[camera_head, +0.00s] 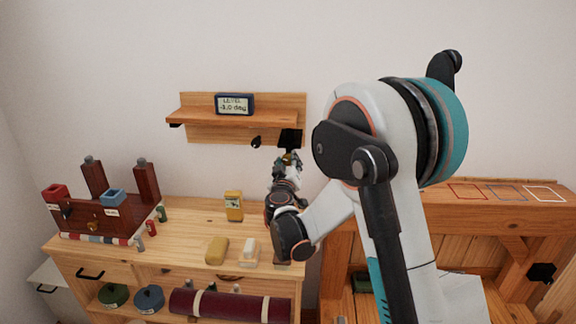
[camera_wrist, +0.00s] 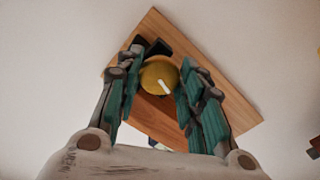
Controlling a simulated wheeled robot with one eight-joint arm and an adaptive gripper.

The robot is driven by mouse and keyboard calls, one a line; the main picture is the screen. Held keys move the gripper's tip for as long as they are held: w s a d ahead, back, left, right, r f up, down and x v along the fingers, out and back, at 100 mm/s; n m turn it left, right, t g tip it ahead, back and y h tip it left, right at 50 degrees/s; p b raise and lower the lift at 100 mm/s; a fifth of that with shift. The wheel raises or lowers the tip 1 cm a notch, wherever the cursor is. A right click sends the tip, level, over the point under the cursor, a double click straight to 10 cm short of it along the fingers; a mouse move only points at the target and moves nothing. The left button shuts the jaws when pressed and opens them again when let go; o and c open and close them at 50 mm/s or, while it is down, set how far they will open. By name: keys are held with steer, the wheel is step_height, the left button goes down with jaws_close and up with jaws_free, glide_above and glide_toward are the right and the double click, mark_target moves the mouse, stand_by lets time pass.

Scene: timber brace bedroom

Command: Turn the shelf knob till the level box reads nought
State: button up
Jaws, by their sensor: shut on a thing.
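The level box (camera_head: 235,104) sits on the wall shelf (camera_head: 190,114); its display seems to read about -1.0 deg, though the small digits are hard to make out. The shelf knob (camera_wrist: 159,76) is round and brass-yellow with a white pointer line, seen in the wrist view under the wooden shelf (camera_wrist: 232,112). My gripper (camera_wrist: 160,90) has its two teal-padded fingers on either side of the knob, shut on it. In the head view my gripper (camera_head: 289,160) is below the right end of the shelf, and the knob is mostly hidden there.
A wooden dresser below holds a yellow tin (camera_head: 234,206), a yellow block (camera_head: 217,250), a white block (camera_head: 248,254) and a dark red rack (camera_head: 100,218). A bench with coloured outlines (camera_head: 505,192) stands at right. The wall around the shelf is clear.

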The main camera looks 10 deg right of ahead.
steer(key=n, duration=0.5)
steer(key=shift+n, duration=0.3)
steer(key=n, duration=0.5)
steer(key=shift+n+b, duration=0.3)
steer(key=shift+b, duration=0.1)
steer(key=n, duration=0.5)
steer(key=shift+r, duration=0.1)
steer(key=shift+n, duration=2.4)
steer(key=o, duration=1.1)
steer(key=shift+c, duration=0.2)
